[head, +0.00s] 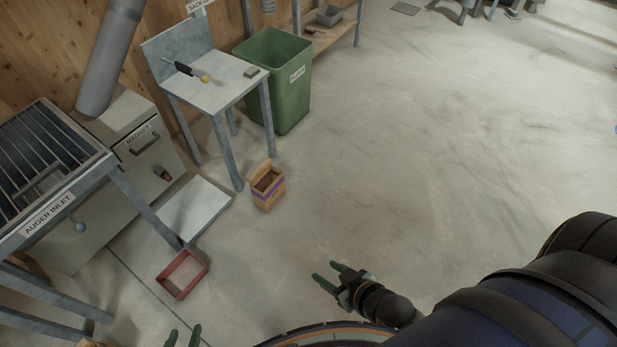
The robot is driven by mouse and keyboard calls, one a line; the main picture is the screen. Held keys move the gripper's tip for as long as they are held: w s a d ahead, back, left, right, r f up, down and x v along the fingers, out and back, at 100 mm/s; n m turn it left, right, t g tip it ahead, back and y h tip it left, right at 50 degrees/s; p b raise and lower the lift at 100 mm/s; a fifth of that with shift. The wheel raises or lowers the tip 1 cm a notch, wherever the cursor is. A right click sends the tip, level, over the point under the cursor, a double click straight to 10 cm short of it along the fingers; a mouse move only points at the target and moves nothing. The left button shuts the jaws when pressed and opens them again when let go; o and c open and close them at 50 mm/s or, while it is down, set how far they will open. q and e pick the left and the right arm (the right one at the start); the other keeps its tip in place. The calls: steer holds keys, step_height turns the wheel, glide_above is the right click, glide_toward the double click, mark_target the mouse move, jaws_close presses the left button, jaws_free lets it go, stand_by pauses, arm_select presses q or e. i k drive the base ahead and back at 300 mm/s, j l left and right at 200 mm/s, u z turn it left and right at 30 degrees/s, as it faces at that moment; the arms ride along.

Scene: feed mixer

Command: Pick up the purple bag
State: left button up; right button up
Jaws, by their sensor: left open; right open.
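A tan paper bag with a purple band (268,194) stands upright on the concrete floor, just in front of a leg of the small metal table. Its top is open and its inside looks dark brown. My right gripper (326,272) is open and empty, below and to the right of the bag in the head view, well apart from it. My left gripper (183,336) shows only its green fingertips at the bottom edge. They are spread apart with nothing between them; the rest is out of frame.
A red-rimmed tray (166,284) lies on the floor left of the bag. A metal table (215,83) and green bin (272,100) stand behind it. The auger inlet frame (62,190) and magnet box (150,165) are at left. The floor (460,130) to the right is clear.

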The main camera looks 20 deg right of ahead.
mark_target(267, 184)
steer(key=z, duration=0.4)
steer(key=i+u, duration=0.1)
steer(key=u, duration=0.3)
steer(key=i+u, duration=0.1)
steer(key=u, duration=0.25)
steer(key=l+u, duration=0.1)
steer(key=u, duration=0.3)
steer(key=i+l+u, duration=0.6)
steer(key=l, duration=0.25)
steer(key=k+j, duration=0.05)
steer(key=k, duration=0.05)
